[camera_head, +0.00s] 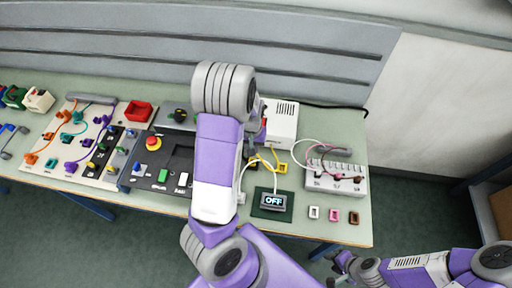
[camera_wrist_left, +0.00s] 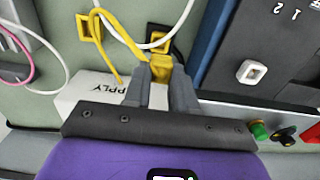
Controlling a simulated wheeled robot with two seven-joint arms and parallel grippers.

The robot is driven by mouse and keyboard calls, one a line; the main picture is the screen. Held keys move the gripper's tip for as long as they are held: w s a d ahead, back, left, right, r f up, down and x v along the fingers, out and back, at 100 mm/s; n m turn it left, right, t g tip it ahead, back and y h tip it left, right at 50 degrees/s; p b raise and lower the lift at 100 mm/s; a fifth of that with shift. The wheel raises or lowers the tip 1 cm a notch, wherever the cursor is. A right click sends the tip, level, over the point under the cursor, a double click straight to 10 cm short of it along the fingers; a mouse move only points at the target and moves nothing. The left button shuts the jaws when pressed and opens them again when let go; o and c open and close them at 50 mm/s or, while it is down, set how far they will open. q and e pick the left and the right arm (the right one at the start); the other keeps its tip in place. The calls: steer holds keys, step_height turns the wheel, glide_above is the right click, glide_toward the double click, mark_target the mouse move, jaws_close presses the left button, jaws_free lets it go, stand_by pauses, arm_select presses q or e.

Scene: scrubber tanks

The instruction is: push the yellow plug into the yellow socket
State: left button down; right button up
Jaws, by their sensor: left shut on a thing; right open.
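The yellow plug (camera_wrist_left: 163,70) is between the fingers of my left gripper (camera_wrist_left: 161,82), which is shut on it. A yellow-rimmed dark socket (camera_wrist_left: 158,40) lies just beyond the plug's front end. I cannot tell whether plug and socket touch. A second yellow square frame (camera_wrist_left: 90,28) lies to the left, and it also shows in the head view (camera_head: 282,168). A yellow cable (camera_wrist_left: 122,35) loops beside the plug. In the head view my left arm hides the left gripper. My right gripper (camera_head: 342,268) is open and empty, off the table's front edge.
A white supply box (camera_head: 281,122) stands behind the cables. A white socket strip (camera_head: 335,177) with white and pink cables is at the right. A display reading OFF (camera_head: 273,201) sits in front. A dark control panel (camera_head: 165,165) and a cable board (camera_head: 85,145) fill the left.

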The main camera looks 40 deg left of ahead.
stand_by(0.3)
arm_select(q)
steer(key=shift+f+b, duration=1.8)
steer(key=shift+f, duration=0.45)
steer(key=shift+f, duration=0.15)
steer(key=shift+f+b, duration=0.65)
steer(key=shift+f, duration=0.15)
steer(key=shift+c, duration=1.8)
jaws_free()
